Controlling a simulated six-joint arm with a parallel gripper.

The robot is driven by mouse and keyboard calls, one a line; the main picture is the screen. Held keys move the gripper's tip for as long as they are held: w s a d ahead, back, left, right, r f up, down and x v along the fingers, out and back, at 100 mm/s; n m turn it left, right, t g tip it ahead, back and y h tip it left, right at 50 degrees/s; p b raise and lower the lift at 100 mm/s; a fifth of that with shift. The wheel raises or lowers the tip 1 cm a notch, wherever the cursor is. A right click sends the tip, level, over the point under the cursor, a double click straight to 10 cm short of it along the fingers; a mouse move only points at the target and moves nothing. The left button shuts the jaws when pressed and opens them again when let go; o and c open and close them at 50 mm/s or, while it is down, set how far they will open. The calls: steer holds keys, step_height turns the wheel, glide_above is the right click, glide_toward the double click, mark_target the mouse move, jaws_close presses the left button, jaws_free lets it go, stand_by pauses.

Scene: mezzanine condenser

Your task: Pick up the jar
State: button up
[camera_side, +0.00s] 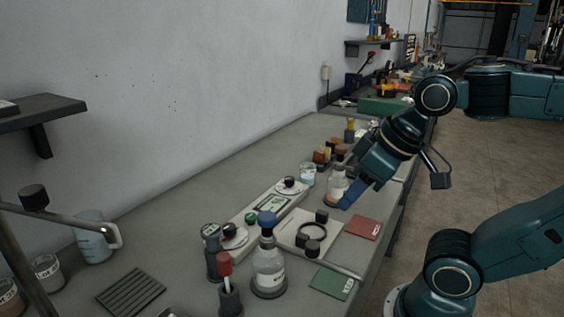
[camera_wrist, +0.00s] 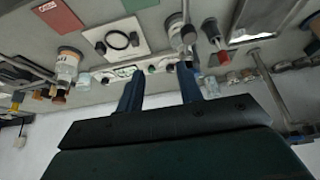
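A clear jar with a pale label and a brownish top (camera_side: 336,184) stands on the grey bench in the side view, partly hidden by my gripper. It appears to be the labelled jar (camera_wrist: 67,66) at the left of the wrist view, outside the space between my fingers. A smaller clear jar with a pale lid (camera_side: 308,174) stands beside it; it seems to show in the wrist view too (camera_wrist: 83,81).
Small brown blocks (camera_side: 322,154) stand behind the jar. Bare bench (camera_side: 190,205) runs along the wall.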

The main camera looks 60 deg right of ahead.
steer(key=shift+o, duration=0.2)
steer(key=o, duration=0.8)
steer(key=w+d+r+m+g+h, duration=0.1)
steer(key=w+d+r+m+g, duration=0.15)
steer(key=w+d+m, duration=0.6)
steer(key=w+d+r+m+g, duration=0.1)
steer(key=w+d+r+m, duration=0.35)
steer(key=w, duration=0.75)
steer(key=w+d+f+m, duration=0.2)
steer(key=d+f, duration=0.3)
steer(key=d, duration=0.3)
steer(key=w+d+f+m+g, duration=0.1)
steer(key=w+d+f+m, duration=0.2)
steer(key=d, duration=0.6)
steer(key=w+d+f+m+g+y, duration=0.1)
steer(key=w+d+f+m, duration=0.1)
steer(key=d+f+m, duration=0.2)
steer(key=shift+w+d+f+m, duration=0.1)
steer(key=shift+d+f+m, duration=0.05)
steer(key=shift+d+f, duration=0.9)
steer(key=shift+w+d+f+m, duration=0.15)
steer(key=shift+d+f, duration=0.6)
steer(key=shift+d, duration=0.45)
